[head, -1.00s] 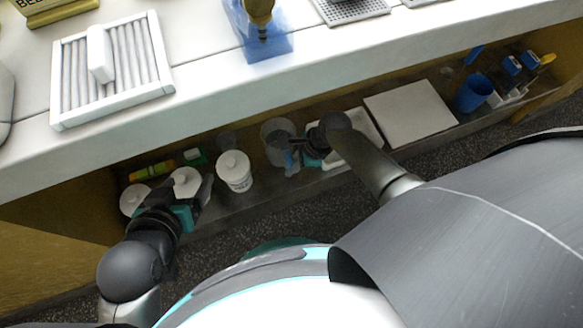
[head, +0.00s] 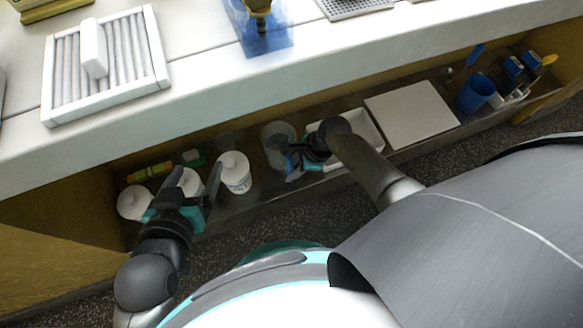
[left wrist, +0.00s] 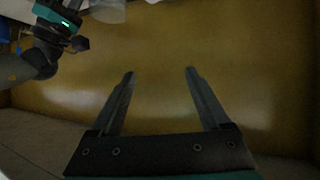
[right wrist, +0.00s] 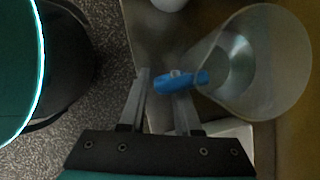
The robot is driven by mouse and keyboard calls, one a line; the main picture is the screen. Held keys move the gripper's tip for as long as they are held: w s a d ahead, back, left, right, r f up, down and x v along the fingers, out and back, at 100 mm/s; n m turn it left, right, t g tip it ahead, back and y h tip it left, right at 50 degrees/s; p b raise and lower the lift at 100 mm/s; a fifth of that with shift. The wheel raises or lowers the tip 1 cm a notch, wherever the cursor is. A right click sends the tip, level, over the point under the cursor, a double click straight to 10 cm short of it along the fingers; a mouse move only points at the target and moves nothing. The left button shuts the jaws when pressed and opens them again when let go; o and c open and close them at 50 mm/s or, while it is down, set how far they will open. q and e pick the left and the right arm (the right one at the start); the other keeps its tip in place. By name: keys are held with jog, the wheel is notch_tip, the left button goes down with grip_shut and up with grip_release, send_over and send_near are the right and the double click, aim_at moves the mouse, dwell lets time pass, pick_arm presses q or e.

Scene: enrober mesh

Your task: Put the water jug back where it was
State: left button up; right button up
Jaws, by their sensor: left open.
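The water jug (head: 276,147) is a clear, wide-mouthed vessel with a blue handle, at the low shelf under the counter. In the right wrist view the jug (right wrist: 262,75) shows its open mouth and its blue handle (right wrist: 188,82) reaches the fingertips. My right gripper (right wrist: 161,75) has its fingers drawn close together at that handle and looks shut on it; the contact is partly hidden. Whether the jug's base touches the shelf is not clear. My left gripper (left wrist: 160,72) is open and empty, at the white lidded tubs on the left in the head view (head: 202,180).
White tubs (head: 233,171) stand left of the jug on the shelf (head: 262,190). A white tray (head: 368,132), a pale flat board (head: 412,114) and a blue cup (head: 474,94) lie to its right. The white counter (head: 330,60) overhangs the shelf.

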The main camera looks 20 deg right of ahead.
jog(key=shift+o, duration=0.9)
